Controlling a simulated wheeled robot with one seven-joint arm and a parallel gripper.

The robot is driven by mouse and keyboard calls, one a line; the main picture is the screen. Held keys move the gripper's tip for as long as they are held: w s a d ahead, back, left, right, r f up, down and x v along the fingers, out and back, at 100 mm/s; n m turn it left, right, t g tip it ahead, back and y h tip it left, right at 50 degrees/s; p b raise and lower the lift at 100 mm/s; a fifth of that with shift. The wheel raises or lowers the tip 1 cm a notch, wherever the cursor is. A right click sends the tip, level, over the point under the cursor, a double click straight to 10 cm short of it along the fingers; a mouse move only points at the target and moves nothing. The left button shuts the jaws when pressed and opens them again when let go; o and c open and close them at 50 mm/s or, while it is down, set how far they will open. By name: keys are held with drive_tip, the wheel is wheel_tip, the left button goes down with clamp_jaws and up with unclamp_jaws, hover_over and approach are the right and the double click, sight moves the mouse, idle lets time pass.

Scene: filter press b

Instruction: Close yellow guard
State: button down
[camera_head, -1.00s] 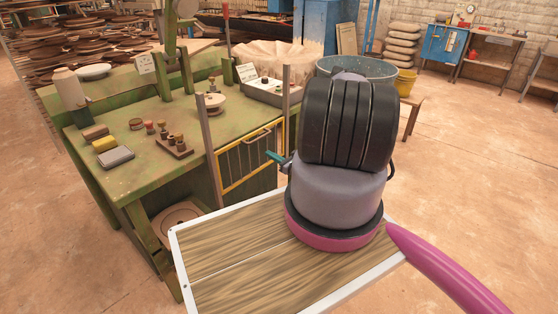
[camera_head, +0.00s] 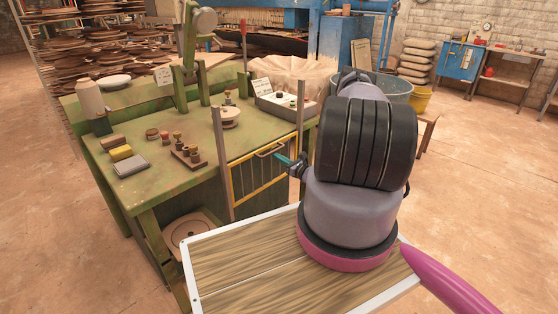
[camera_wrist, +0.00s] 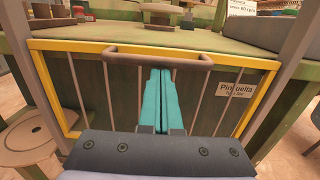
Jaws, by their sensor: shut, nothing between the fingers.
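The yellow guard (camera_head: 234,186) is a yellow frame with thin upright bars, between two grey posts at the front of the green table. Its top edge sits at about the height of the tabletop's front edge. A brownish bar handle (camera_wrist: 158,55) runs along its top; it also shows in the head view (camera_head: 270,150). My gripper (camera_head: 284,160) is in front of the handle, teal fingers pointing at the guard. In the wrist view the shut fingertips (camera_wrist: 160,72) are centred just below the handle bar. I cannot tell whether they touch it. The gripper holds nothing.
The green table (camera_head: 180,200) carries small stamps, blocks and a bottle. The left grey post (camera_head: 223,165) and right grey post (camera_head: 299,125) flank the guard. A control box (camera_head: 286,104) stands at the table's right. A blue-grey tub (camera_head: 395,95) is behind my arm.

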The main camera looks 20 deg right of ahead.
wheel_tip(320, 180, up, 24)
drive_tip(key=shift+r, duration=0.2)
drive_tip(key=shift+w, duration=0.15)
